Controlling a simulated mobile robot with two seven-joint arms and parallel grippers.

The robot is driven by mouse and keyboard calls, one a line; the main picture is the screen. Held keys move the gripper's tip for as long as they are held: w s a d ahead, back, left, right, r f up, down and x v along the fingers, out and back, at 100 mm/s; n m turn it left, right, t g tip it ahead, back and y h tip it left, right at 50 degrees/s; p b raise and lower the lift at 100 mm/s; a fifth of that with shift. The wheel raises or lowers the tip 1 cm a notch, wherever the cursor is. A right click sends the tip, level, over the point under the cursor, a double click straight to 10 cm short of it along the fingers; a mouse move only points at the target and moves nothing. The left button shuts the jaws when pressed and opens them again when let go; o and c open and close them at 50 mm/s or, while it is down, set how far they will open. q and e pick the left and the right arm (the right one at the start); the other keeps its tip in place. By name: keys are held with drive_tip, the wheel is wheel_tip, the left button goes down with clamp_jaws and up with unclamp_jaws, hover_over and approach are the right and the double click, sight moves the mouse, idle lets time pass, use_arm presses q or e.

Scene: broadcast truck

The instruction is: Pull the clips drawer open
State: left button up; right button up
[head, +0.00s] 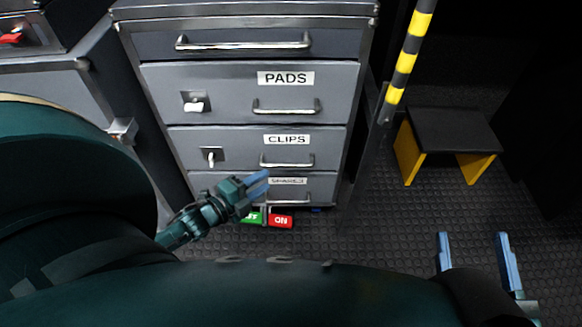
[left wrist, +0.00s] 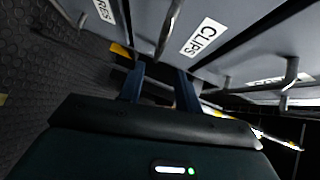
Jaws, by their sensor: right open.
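The clips drawer (head: 240,154) is a grey drawer front with a white "CLIPS" label and a bar handle (head: 287,163). It looks flush with its neighbours. A small white latch (head: 210,156) sits at its left. My left gripper (head: 262,182) is just below and left of the handle in the head view, over the spares drawer. In the left wrist view its two fingers stand apart, and the clips handle (left wrist: 170,28) lies just ahead of the gap, with no contact visible. My right gripper (head: 474,248) is open and empty at lower right, over the floor.
The pads drawer (head: 225,83) is above, the spares drawer (head: 320,187) below. Red "ON" (head: 281,221) and green "OFF" (head: 253,217) blocks lie by the cabinet foot. A yellow-black post (head: 408,55) and stool (head: 452,130) stand right. Open ribbed floor lies below the stool.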

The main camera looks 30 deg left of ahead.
sight(286, 167)
use_arm(q)
drive_tip(key=b+x, duration=0.3)
drive_tip(key=x, duration=0.7)
drive_tip(key=shift+w+f, duration=0.15)
clamp_jaws()
